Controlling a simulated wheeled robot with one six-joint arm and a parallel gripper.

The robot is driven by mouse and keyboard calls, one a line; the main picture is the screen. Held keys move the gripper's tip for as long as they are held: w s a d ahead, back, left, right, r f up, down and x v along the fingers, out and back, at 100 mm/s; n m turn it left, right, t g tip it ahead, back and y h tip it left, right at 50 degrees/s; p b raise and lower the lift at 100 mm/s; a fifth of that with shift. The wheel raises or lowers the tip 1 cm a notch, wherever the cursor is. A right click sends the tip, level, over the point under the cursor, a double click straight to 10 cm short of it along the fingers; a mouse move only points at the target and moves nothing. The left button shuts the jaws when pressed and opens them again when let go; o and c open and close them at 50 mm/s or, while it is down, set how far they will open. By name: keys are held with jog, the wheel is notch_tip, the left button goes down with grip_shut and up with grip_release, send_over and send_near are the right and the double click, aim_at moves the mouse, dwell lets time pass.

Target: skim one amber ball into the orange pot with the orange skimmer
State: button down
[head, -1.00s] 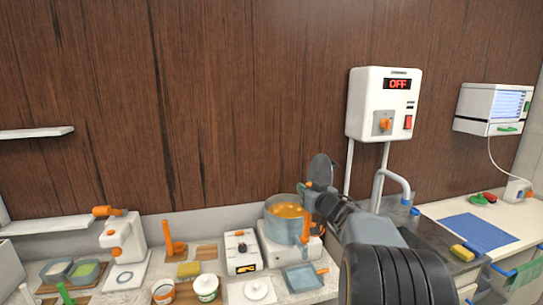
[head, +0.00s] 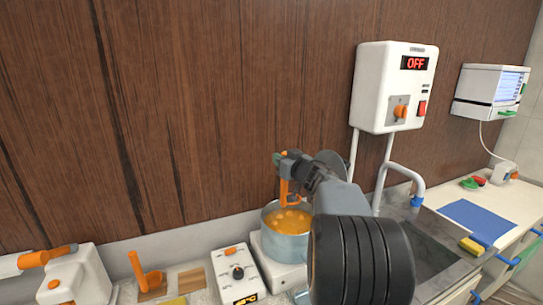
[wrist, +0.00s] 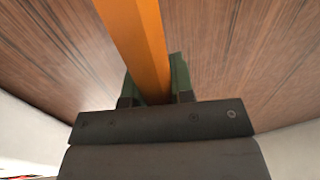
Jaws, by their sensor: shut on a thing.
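My gripper (head: 279,160) is shut on an orange bar, which appears to be the handle of the orange skimmer (head: 284,190). It is above the back of a blue-grey cooking pot (head: 285,246). In the wrist view the orange bar (wrist: 138,40) runs from between my dark green fingertips (wrist: 155,85) to the top edge. The skimmer's head cannot be made out. The cooking pot holds orange liquid with several amber balls (head: 291,218). No orange pot can be made out now.
The cooking pot stands on a white stove (head: 268,262) beside a control box (head: 238,275). An orange upright piece (head: 150,280) and a white machine (head: 75,280) are at left. A wall box reading OFF (head: 390,90) and a tap (head: 405,172) are at right.

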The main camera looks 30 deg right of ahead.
aim_at(284, 200)
jog(key=f+b, duration=0.4)
jog(key=f, duration=0.1)
jog(key=f+b, duration=0.3)
jog(key=f, duration=0.1)
jog(key=f+b, duration=0.4)
jog(key=f, duration=0.1)
jog(key=shift+a+f+b, duration=0.3)
jog(key=shift+a, duration=0.05)
jog(key=shift+s+f+b, duration=0.15)
jog(key=shift+f+b, duration=0.35)
jog(key=shift+f, duration=0.35)
notch_tip(284, 200, up, 2)
jog(key=shift+r+p, duration=0.2)
jog(key=shift+p, duration=1.05)
notch_tip(284, 200, up, 8)
jog(key=p, duration=0.8)
jog(key=shift+w+r, duration=0.25)
jog(key=shift+d, duration=0.1)
dwell(0.8)
